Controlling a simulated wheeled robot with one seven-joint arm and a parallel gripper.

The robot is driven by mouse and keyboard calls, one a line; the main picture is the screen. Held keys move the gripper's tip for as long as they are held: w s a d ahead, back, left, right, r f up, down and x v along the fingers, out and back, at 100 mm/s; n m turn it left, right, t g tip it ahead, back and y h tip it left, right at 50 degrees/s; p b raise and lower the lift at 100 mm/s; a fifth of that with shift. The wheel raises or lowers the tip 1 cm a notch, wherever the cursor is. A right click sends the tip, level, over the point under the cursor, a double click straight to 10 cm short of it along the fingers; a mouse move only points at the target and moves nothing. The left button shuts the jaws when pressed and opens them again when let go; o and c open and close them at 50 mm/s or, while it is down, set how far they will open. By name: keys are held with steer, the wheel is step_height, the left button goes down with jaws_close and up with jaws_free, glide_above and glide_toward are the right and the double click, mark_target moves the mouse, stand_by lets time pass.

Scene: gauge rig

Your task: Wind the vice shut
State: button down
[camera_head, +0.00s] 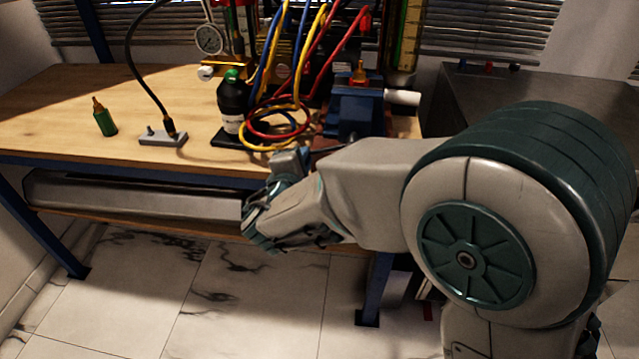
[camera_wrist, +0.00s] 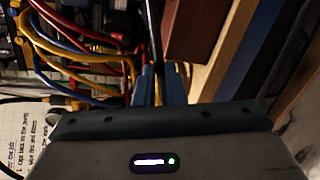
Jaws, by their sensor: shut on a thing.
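The blue vice (camera_head: 352,112) stands at the front right of the wooden bench, with an orange-tipped piece (camera_head: 359,72) showing at its top. My gripper (camera_head: 291,160) is at the bench's front edge, below and left of the vice. In the wrist view, my gripper's blue fingers (camera_wrist: 160,76) are close together around a thin dark bar (camera_wrist: 154,28), which looks like the vice handle. The grip itself is small and dark. My arm hides part of the vice's front, and I cannot tell how wide its jaws stand.
Red, yellow and blue hoses (camera_head: 275,118) coil left of the vice. A black bottle (camera_head: 233,103), a grey block with a bent black stem (camera_head: 162,139) and a green bottle (camera_head: 105,120) stand further left. A dial gauge (camera_head: 208,40) is behind. The bench's front left is clear.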

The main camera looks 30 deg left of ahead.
steer(key=b, duration=0.1)
steer(key=m+b, duration=0.1)
steer(key=b, duration=0.1)
steer(key=shift+s+a+r+m+y, duration=0.2)
steer(key=shift+s+r+m+y, duration=0.1)
steer(key=shift+y, duration=0.1)
steer(key=c, duration=2.1)
jaws_free()
steer(key=shift+s+r+m+b, duration=0.2)
steer(key=shift+r+m+b, duration=0.3)
steer(key=shift+r+b, duration=0.45)
steer(key=o, duration=0.5)
steer(key=shift+s+a+r+p, duration=0.1)
steer(key=shift+p, duration=0.2)
steer(key=shift+o, duration=0.5)
steer(key=shift+w+g, duration=0.2)
steer(key=shift+g, duration=0.1)
steer(key=v, duration=1.3)
steer(key=shift+s+d+p, duration=0.3)
steer(key=shift+s+p, duration=0.05)
steer(key=shift+p, duration=0.1)
